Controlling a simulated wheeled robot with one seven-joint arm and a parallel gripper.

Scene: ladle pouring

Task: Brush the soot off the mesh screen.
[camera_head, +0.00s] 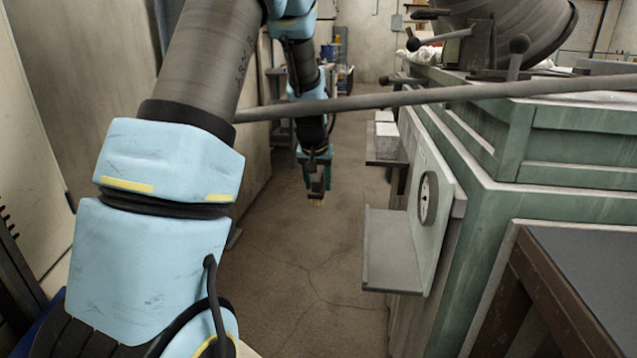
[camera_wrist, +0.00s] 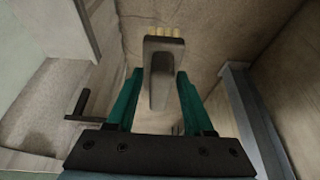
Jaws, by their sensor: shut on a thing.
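My gripper (camera_head: 317,176) hangs low over the aisle floor in the head view. In the wrist view its two teal fingers (camera_wrist: 160,82) are shut on a brush (camera_wrist: 162,60). The brush has a grey handle and short tan bristles pointing away from the gripper. In the head view the bristles (camera_head: 317,203) show small below the fingers, touching nothing. I cannot make out the mesh screen for certain. A round, dark-rimmed face (camera_head: 428,198) sits on a pale upright panel to the right of my gripper; its surface is too small to tell.
A grey shelf (camera_head: 390,250) juts into the aisle below that panel. A green bench (camera_head: 560,150) fills the right side, with a large tilted vessel (camera_head: 510,25) on it. A long grey rod (camera_head: 420,97) crosses the view. The cracked floor (camera_head: 310,270) in the aisle is clear.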

